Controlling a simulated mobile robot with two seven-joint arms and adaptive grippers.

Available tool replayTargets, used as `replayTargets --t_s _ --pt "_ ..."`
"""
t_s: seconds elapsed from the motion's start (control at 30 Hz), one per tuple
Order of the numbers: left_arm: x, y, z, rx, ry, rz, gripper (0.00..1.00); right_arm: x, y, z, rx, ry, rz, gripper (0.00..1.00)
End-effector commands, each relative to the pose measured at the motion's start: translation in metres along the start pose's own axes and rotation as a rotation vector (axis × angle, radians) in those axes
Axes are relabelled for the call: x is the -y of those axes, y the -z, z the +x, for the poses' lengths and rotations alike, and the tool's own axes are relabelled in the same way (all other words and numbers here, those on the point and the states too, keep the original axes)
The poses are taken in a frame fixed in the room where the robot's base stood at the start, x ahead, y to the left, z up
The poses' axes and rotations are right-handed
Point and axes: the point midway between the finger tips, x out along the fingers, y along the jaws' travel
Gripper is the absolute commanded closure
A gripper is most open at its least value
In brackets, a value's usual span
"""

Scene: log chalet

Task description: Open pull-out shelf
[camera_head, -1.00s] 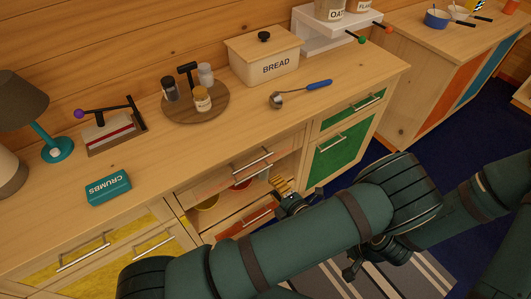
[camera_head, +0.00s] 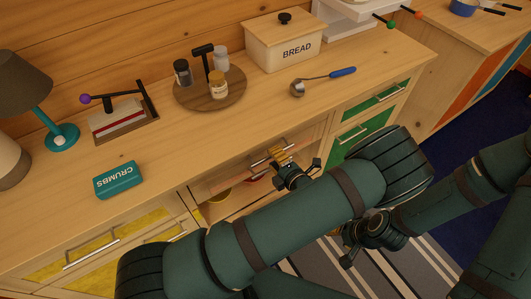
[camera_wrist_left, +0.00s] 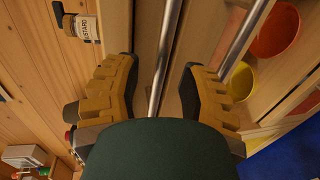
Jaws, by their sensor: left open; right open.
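The pull-out shelf seems to be the narrow wooden front (camera_head: 232,180) under the counter, with a metal bar handle (camera_head: 270,152). My left gripper (camera_head: 285,160) is at that handle, its yellow fingers apart. In the left wrist view, a metal bar (camera_wrist_left: 166,45) runs between the open fingers (camera_wrist_left: 160,88), with no clear grip on it. The shelf looks closed; my gripper and arm hide part of its front. My right gripper (camera_head: 366,236) is open and empty, low over the striped rug, away from the cabinet.
Below the front is an open niche with a yellow bowl (camera_wrist_left: 241,80) and a red bowl (camera_wrist_left: 275,32). A second bar (camera_wrist_left: 245,38) passes beside them. Yellow drawers (camera_head: 90,250) lie left, green fronts (camera_head: 372,120) right. A ladle (camera_head: 320,82) lies on the counter.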

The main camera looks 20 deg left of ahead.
Motion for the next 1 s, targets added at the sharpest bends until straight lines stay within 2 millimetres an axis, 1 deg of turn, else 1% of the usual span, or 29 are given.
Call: replayTargets --t_s 0.13,0.57,0.6,0.67,0.7,1.0 --pt "0.0024 -0.0030 0.0044 0.005 0.000 0.001 0.59 -0.0019 -0.0008 0.0048 0.001 0.000 -0.001 0.53" --pt "0.0019 -0.0041 0.0061 0.006 0.000 0.001 0.60 -0.0022 -0.0011 0.0054 0.002 0.000 -0.001 0.53" --pt "0.0019 -0.0040 0.0061 0.006 0.000 0.001 0.74 -0.0022 -0.0011 0.0054 0.002 0.000 -0.001 0.53" --pt "0.0019 -0.0040 0.0061 0.006 0.000 0.001 0.95 -0.0022 -0.0011 0.0054 0.002 0.000 -0.001 0.53" --pt "0.0020 -0.0040 0.0061 0.006 0.000 0.001 1.00 -0.0022 -0.0011 0.0054 0.002 0.000 -0.001 0.53" --pt "0.0020 -0.0039 0.0056 0.006 0.000 0.001 1.00 -0.0020 -0.0010 0.0051 0.002 0.000 -0.001 0.53"
